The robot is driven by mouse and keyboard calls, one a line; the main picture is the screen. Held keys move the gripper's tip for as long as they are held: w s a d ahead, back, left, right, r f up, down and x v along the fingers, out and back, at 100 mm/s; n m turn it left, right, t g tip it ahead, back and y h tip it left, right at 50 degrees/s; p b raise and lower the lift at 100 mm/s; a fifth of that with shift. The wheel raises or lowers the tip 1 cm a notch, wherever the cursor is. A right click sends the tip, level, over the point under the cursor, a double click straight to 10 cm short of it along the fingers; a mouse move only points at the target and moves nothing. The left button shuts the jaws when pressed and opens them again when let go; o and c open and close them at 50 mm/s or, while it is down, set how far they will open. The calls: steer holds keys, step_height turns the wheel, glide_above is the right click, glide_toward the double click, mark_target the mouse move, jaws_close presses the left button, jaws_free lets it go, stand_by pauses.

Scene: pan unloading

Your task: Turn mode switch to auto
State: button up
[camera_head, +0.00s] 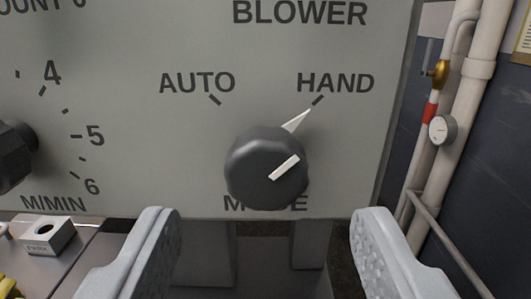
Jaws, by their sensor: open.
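The mode switch (262,172) is a round black knob on a grey panel (350,150), in the middle of the head view. Its white pointer (297,121) is aimed up and right at the tick under HAND (335,83). The AUTO label (197,83) is up and left of the knob, with its own tick. The MODE label below is partly hidden by the knob. My gripper (265,245) is open, its two grey fingers apart at the lower left and lower right of the knob. Nothing is between the fingers, and neither appears to touch the knob.
A second black knob (14,155) with a numbered scale is at the left edge. White pipes (468,90) with a gauge (442,130) and a brass valve (437,72) stand to the right of the panel. A small labelled block (48,237) sits on a surface at lower left.

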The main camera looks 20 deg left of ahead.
mark_target(266, 187)
steer(key=x, duration=0.2)
steer(key=shift+w+f, duration=0.1)
steer(key=shift+w, duration=0.2)
steer(key=shift+w+a, duration=0.2)
steer(key=shift+w, duration=0.15)
